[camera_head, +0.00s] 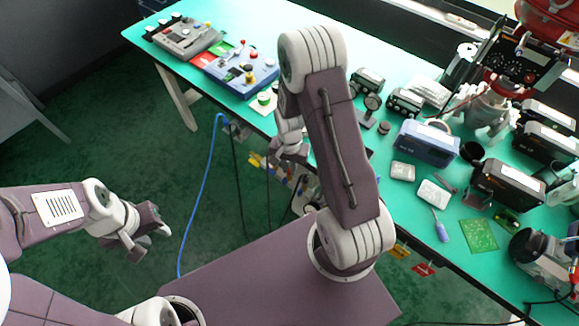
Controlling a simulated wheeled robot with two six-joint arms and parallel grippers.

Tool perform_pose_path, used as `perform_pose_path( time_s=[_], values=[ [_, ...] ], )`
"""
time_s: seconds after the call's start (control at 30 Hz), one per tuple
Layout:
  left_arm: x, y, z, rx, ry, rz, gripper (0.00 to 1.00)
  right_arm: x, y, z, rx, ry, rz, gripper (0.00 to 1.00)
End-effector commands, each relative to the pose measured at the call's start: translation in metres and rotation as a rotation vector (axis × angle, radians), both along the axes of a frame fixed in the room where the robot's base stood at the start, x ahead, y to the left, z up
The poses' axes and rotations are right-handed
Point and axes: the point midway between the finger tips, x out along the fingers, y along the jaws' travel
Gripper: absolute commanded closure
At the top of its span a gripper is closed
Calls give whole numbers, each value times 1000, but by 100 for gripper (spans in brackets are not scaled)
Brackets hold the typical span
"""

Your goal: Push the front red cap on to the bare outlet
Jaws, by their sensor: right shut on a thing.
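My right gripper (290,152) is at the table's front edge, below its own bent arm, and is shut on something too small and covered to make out. Close to it, small yellow, blue and red parts (272,168) hang at the front edge. I cannot tell whether a red cap or the bare outlet is among them. My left gripper (152,242) is open and empty over the floor, well left of the table. A red-topped assembly with a black gauge panel (520,68) stands at the far right; no outlet is clear on it.
The green table (345,45) carries control boxes with coloured knobs (240,65) at the back left. Blue (428,142) and black instruments crowd the right. Yellow and red tags (424,269) hang from the front edge. A blue hose (198,200) runs down to the floor.

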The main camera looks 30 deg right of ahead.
Motion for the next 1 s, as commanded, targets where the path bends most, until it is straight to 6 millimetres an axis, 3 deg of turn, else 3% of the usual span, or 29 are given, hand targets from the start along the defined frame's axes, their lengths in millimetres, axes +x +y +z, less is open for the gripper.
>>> perform_pose_path(
  time_s=[0.03, 0.07, 0.13, 0.47, 0.8, 1.0],
  values=[
    [0, 0, -1, 0, 0, 0, 64, 0, 0, -1, 0, 0, 0, 100],
    [0, 0, 0, 0, 0, 0, 64, 0, 0, -1, 0, 0, 0, 78],
    [0, 0, 0, 0, 0, 0, 64, 0, 0, 0, 0, 0, 0, 61],
    [0, 0, 0, 0, 0, 0, 64, 0, 0, 3, 0, -1, 0, 61],
    [0, 0, 11, 0, 0, 0, 64, 1, 0, 71, -1, -5, 0, 61],
    [0, 0, 13, 0, 0, 0, 64, 0, 0, 90, 0, 0, 0, 61]
  ],
)
